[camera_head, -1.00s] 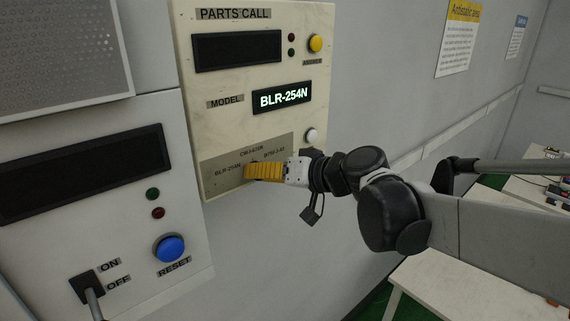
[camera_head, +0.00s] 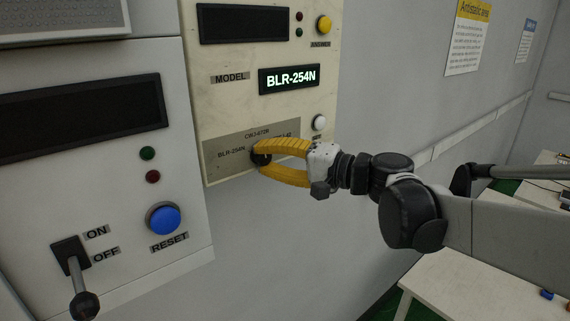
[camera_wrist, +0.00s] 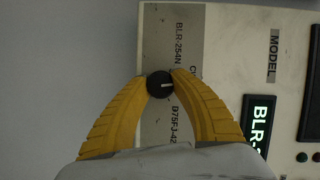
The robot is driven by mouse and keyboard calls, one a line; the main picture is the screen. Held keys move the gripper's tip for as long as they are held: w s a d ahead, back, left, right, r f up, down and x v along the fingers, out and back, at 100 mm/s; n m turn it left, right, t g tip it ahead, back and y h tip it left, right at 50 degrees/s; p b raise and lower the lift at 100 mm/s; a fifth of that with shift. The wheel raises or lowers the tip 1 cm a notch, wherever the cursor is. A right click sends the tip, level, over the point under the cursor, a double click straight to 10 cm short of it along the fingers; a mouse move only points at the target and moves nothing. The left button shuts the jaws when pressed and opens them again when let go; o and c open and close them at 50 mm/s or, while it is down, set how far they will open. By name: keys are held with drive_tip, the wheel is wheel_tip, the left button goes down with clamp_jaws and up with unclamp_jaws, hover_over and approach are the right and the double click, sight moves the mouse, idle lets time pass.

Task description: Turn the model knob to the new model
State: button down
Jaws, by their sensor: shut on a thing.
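The small round black model knob (camera_wrist: 160,85) sits on the grey label plate (camera_head: 222,153) low on the cream PARTS CALL panel (camera_head: 222,115). My yellow-fingered gripper (camera_head: 261,156) is shut on it, one finger on each side, as the wrist view (camera_wrist: 160,82) shows. The knob's white mark points right in the wrist view, towards the partly hidden CW label. The labels BLR-254N (camera_wrist: 179,43) and D75FJ-42 (camera_wrist: 174,125) lie on either side. The lit model display (camera_head: 290,79) reads BLR-254N. In the head view the fingers partly hide the knob and the right-hand label.
A white button (camera_head: 319,122) is just above my gripper, with a yellow button (camera_head: 324,25) higher up. The grey panel at left carries a blue reset button (camera_head: 163,219) and an ON/OFF lever (camera_head: 77,275). A white table (camera_head: 470,285) stands at lower right.

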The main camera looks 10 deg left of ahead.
drive_tip(key=shift+m+y+b, duration=0.3)
drive_tip(key=shift+m+b, duration=0.15)
drive_tip(key=shift+m, duration=0.25)
drive_tip(key=c, duration=1.1)
unclamp_jaws()
drive_tip(key=shift+a, duration=0.1)
drive_tip(key=v, duration=1.2)
